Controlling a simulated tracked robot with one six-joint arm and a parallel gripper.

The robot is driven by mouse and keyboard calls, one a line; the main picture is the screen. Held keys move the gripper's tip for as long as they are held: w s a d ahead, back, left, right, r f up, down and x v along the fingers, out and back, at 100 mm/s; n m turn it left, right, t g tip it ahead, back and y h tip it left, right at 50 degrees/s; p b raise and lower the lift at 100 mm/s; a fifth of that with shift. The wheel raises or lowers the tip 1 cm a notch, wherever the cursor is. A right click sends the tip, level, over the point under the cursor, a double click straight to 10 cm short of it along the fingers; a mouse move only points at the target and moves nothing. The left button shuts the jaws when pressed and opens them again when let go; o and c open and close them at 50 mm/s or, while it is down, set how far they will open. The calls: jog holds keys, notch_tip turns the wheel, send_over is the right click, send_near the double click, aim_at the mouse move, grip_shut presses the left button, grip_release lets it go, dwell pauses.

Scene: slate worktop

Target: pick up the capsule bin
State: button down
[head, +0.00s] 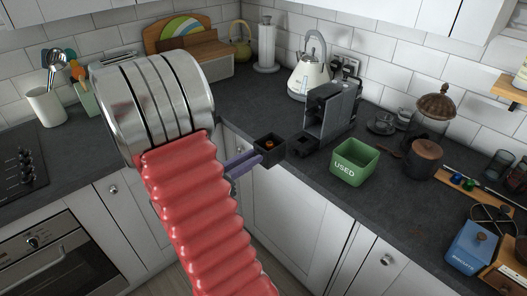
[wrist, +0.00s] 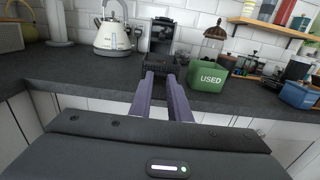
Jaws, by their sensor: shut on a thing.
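The capsule bin (head: 270,152) is a small black open-topped box with an orange-brown item inside. It is in front of the coffee machine (head: 330,110), apart from it, near the worktop's front edge. My gripper (head: 259,159) has purple fingers shut on the bin's near side. In the wrist view the bin (wrist: 161,74) is at the ends of the two fingers (wrist: 160,82), with the machine (wrist: 161,38) behind it. I cannot tell whether the bin's underside touches the worktop. My red arm hides part of the gripper in the head view.
A green box marked USED (head: 354,164) stands right of the bin, also in the wrist view (wrist: 208,77). A white kettle (head: 308,76) stands behind. A wooden-lidded jar (head: 424,158) and blue box (head: 470,247) are farther right. Worktop left of the machine is clear.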

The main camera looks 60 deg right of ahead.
jog(key=v, duration=0.7)
jog(key=shift+w+a, duration=0.15)
dwell(0.4)
